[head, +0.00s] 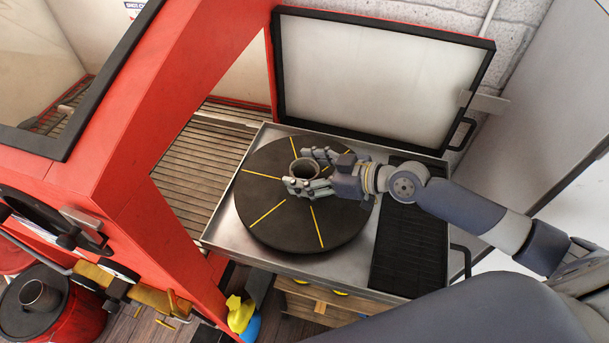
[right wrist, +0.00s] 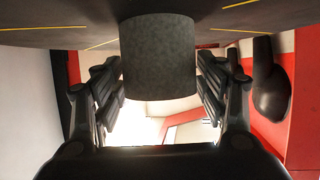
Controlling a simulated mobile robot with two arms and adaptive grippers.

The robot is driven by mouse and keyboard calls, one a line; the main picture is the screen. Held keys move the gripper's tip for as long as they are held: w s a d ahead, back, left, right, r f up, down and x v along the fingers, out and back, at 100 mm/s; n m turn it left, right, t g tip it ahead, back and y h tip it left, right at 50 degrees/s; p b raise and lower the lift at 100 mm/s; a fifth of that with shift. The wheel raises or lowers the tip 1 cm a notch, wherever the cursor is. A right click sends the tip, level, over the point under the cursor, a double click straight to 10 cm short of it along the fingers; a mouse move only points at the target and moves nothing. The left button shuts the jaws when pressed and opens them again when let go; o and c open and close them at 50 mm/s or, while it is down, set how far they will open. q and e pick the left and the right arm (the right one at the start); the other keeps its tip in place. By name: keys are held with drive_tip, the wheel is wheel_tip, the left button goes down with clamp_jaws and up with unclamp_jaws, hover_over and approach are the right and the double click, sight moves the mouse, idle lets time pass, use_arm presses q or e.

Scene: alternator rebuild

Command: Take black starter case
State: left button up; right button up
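The starter case (head: 304,169), a short dark hollow cylinder, stands on the round black turntable (head: 270,225) with yellow radial lines. My right gripper (head: 310,171) reaches in from the right, with its fingers on both sides of the case. In the right wrist view, which is upside down, the case (right wrist: 158,60) sits between the two fingers (right wrist: 160,90), with narrow gaps seeming to show at its sides. The gripper looks open around it; contact is not clear. My left gripper is not in view.
The turntable sits on a metal tray (head: 222,232) beside a red cabinet (head: 150,100) with a slatted floor (head: 195,170). A framed door panel (head: 375,75) stands open behind. Another hollow cylinder (head: 38,296) rests on a red drum (head: 85,322). A yellow spray bottle (head: 239,313) is below.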

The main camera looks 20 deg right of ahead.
drive_tip(key=c, duration=0.9)
drive_tip(key=shift+r, duration=0.1)
drive_tip(key=shift+c, duration=1.1)
drive_tip(key=shift+w+r, duration=0.1)
drive_tip(key=shift+r, duration=0.1)
